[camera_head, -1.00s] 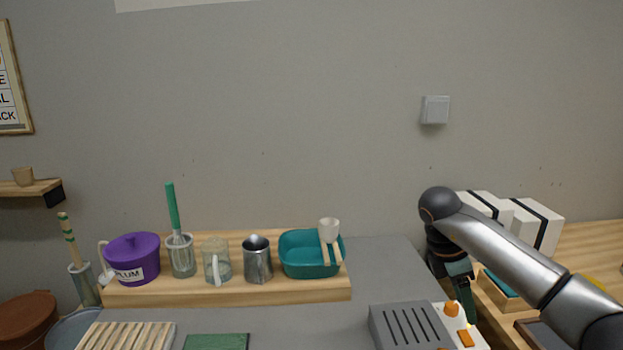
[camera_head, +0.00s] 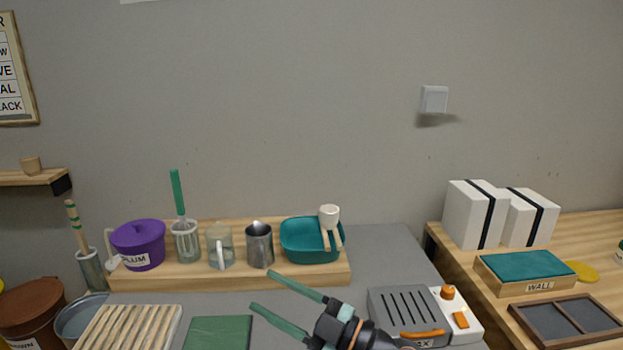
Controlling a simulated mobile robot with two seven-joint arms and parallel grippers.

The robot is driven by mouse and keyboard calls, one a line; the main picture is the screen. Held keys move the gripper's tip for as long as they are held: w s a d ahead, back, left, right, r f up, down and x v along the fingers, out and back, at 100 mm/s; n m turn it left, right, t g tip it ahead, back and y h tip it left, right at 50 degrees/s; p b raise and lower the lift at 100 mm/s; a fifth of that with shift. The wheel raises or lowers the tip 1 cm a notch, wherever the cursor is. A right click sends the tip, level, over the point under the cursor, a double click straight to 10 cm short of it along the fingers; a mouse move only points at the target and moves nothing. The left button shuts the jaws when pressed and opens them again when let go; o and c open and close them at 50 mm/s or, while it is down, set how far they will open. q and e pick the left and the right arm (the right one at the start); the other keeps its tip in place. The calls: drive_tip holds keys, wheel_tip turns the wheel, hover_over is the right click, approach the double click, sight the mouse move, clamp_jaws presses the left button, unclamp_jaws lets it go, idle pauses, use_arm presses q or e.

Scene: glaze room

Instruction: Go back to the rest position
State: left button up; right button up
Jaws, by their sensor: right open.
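My right gripper (camera_head: 273,303) is in the lower middle of the head view. Its two green fingers are spread apart with nothing between them, and they point left. It shows in front of the wooden riser and beside the green mat (camera_head: 216,333). The black wrist behind it overlaps the view of the grey slotted device (camera_head: 402,309). My left gripper is out of view.
A wooden riser (camera_head: 230,283) holds a purple PLUM pot (camera_head: 138,243), jars, a metal cup (camera_head: 259,245) and a teal basin (camera_head: 303,243). A slatted rack (camera_head: 128,328) lies at front left. White boxes (camera_head: 473,215) and a WALL box (camera_head: 525,273) stand on the right table.

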drive_tip(key=w+d+f+m+t+h, duration=0.1)
drive_tip(key=d+f+m+t+h, duration=0.35)
drive_tip(key=d+m+h, duration=0.45)
drive_tip(key=d+f+m+t+h, duration=0.3)
drive_tip(key=d+m+t+h, duration=0.2)
drive_tip(key=d+m+h, duration=0.4)
drive_tip(key=s+d+f+m+g+h, duration=0.1)
drive_tip(key=s+d+f+g, duration=0.3)
drive_tip(key=s+f, duration=0.3)
drive_tip(key=s+d+f+m+g+h, duration=0.1)
drive_tip(key=s+d+f+m+g, duration=0.1)
drive_tip(key=s+d+f+g, duration=0.5)
drive_tip(key=s+a+f+n+g+y, duration=0.15)
drive_tip(key=s+f+g, duration=0.3)
drive_tip(key=s, duration=0.75)
drive_tip(key=w+a+f+t+y+p, duration=0.2)
drive_tip(key=w+a+f+t+p, duration=0.1)
drive_tip(key=a+f+t+p, duration=0.2)
drive_tip(key=shift+w+f+t+p, duration=0.2)
drive_tip(key=shift+f+t+p, duration=0.05)
drive_tip(key=shift+t+p, duration=0.45)
